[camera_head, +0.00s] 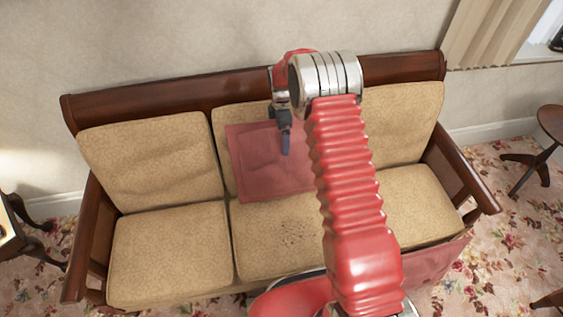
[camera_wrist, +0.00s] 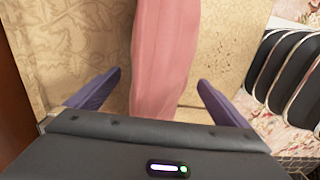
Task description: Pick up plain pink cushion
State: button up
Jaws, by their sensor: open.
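The plain pink cushion (camera_head: 262,165) leans on the middle back cushion of the sofa in the head view, partly hidden by my red arm. My gripper (camera_head: 286,146) is in front of its upper part in that view. In the wrist view the pink cushion (camera_wrist: 165,55) runs as a pink strip up the middle, between the two purple fingers of my gripper (camera_wrist: 160,88). The fingers are apart, with a visible gap on each side of the cushion.
The sofa has a dark wooden frame (camera_head: 170,95) and tan cushions (camera_head: 170,245). Another pink item (camera_head: 437,262) shows low by the sofa's front right. A small round table (camera_head: 553,122) stands at right, and a piece of furniture (camera_head: 10,225) at left. The floor carpet (camera_head: 510,240) is floral.

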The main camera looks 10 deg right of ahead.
jog(key=shift+c, duration=0.6)
jog(key=shift+r, duration=0.1)
jog(key=c, duration=1.5)
